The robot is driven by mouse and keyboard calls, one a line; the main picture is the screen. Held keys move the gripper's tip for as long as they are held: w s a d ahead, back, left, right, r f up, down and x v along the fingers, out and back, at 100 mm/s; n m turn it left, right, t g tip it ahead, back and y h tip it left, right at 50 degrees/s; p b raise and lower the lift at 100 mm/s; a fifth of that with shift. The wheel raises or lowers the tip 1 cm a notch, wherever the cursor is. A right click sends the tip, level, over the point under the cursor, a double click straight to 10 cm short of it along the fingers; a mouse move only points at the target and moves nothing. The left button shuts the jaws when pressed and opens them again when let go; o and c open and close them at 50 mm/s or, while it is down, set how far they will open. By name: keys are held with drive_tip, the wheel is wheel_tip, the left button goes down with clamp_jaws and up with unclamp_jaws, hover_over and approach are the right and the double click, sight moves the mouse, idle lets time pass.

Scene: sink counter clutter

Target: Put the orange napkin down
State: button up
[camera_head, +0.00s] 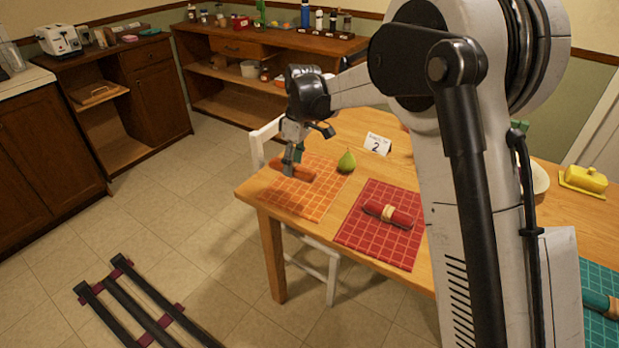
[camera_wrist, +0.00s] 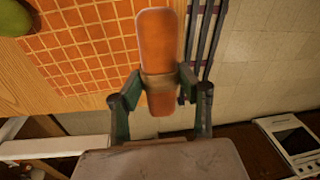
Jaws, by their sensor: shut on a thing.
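The orange napkin (camera_head: 300,171) is a rolled cloth with a tan band around it. My gripper (camera_head: 291,160) is shut on it near its banded end. In the wrist view the orange napkin (camera_wrist: 157,45) points up the picture between the two fingers of my gripper (camera_wrist: 160,92). It appears over the orange checked placemat (camera_head: 297,201), close to the table's left edge. I cannot tell whether the napkin touches the mat. The placemat also shows behind it in the wrist view (camera_wrist: 88,48).
A green pear (camera_head: 347,162) sits right of the napkin, by a number 2 card (camera_head: 378,144). A red placemat (camera_head: 381,238) with a red rolled napkin (camera_head: 388,214) lies to the right. A white chair (camera_head: 265,134) stands against the table (camera_head: 250,188). Floor lies beyond the table's left edge.

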drive_tip(key=w+d+f, duration=0.1)
drive_tip(key=w+f, duration=0.1)
drive_tip(key=w, duration=0.1)
drive_tip(key=w+d+f, duration=0.2)
drive_tip(key=w, duration=0.1)
drive_tip(key=w+d+f, duration=0.1)
drive_tip(key=w+f, duration=0.1)
drive_tip(key=w, duration=0.1)
drive_tip(key=shift+w+d+f+b, duration=0.15)
drive_tip(key=shift+w+b, duration=0.05)
drive_tip(key=shift+b, duration=0.2)
drive_tip(key=shift+f, duration=2)
drive_tip(key=shift+b, duration=0.3)
drive_tip(key=shift+f, duration=0.15)
drive_tip(key=o, duration=1.2)
